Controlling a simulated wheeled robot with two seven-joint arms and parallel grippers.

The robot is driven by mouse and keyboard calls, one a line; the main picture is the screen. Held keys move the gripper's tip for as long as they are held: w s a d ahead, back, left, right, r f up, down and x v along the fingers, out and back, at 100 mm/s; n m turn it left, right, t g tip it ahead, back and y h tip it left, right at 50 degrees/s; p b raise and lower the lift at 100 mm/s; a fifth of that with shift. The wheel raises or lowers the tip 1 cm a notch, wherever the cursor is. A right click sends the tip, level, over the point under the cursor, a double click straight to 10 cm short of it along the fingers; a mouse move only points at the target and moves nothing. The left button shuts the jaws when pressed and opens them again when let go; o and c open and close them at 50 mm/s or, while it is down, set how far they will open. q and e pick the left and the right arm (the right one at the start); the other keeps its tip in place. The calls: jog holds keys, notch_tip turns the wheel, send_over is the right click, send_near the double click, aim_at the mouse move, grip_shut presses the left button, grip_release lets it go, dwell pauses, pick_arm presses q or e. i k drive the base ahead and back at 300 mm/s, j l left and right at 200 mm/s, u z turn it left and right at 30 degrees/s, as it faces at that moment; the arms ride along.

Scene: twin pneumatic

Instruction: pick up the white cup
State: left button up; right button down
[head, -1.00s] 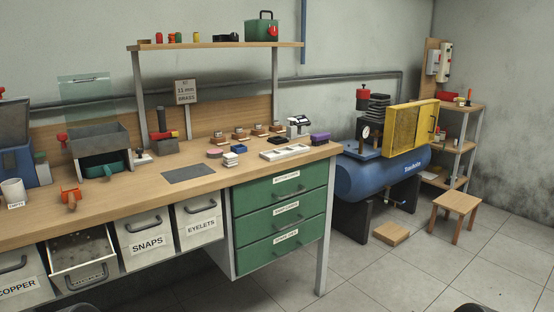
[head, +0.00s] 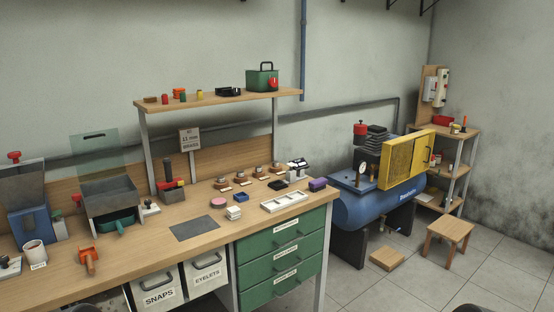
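The white cup (head: 35,253) stands upright on the wooden workbench (head: 150,262), near its left end in the head view. A small label shows at its base. It is in front of a blue machine and to the left of an orange tool. Nothing holds it. Neither of my grippers is in view.
Near the cup are the blue machine (head: 35,222), an orange tool (head: 88,260) and a grey box with a green scoop (head: 110,200). A dark mat (head: 195,229) lies mid-bench. A blue compressor (head: 385,207) and a stool (head: 449,233) stand to the right.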

aim_at(36, 253)
jog(key=u, duration=1.2)
